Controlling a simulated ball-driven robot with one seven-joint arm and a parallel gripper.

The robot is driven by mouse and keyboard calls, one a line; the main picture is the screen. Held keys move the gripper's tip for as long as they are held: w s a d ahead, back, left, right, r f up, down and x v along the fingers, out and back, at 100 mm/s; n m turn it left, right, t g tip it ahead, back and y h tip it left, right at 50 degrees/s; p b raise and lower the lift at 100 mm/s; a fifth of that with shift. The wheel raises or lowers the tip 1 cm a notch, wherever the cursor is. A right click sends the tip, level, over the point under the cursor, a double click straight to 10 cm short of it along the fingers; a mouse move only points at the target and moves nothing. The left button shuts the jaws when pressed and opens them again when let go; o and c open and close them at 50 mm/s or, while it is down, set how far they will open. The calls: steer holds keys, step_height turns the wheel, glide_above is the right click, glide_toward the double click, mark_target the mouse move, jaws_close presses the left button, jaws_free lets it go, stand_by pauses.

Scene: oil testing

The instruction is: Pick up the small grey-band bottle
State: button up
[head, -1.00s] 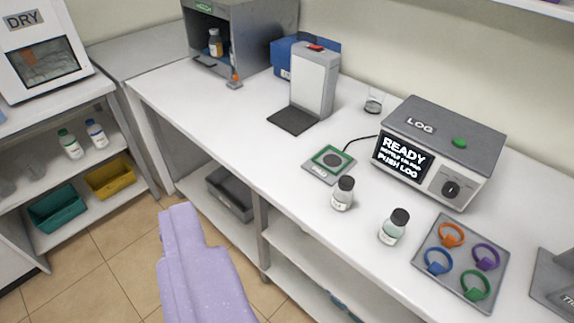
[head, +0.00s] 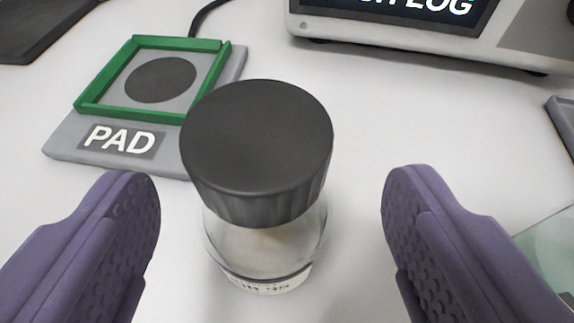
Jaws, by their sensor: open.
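A small clear bottle (head: 265,245) with a black ribbed cap stands upright on the white bench. A thin dark grey band and a white label with partly readable print show low on its side. My gripper (head: 272,235) is open, with one purple finger on each side of the bottle. Clear gaps show between both fingers and the bottle, and nothing is held.
A grey pad (head: 122,139) marked PAD, with a raised green frame, lies just behind and left of the bottle. The LOG device (head: 440,35) stands at the back right. A greenish glass object (head: 552,250) shows at the right edge, beside the right finger.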

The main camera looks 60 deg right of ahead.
steer(key=b+x, duration=0.1)
steer(key=x, duration=0.4)
steer(key=shift+w+b, duration=0.25)
steer(key=shift+b, duration=0.05)
steer(key=shift+c, duration=0.3)
steer(key=c, duration=1.1)
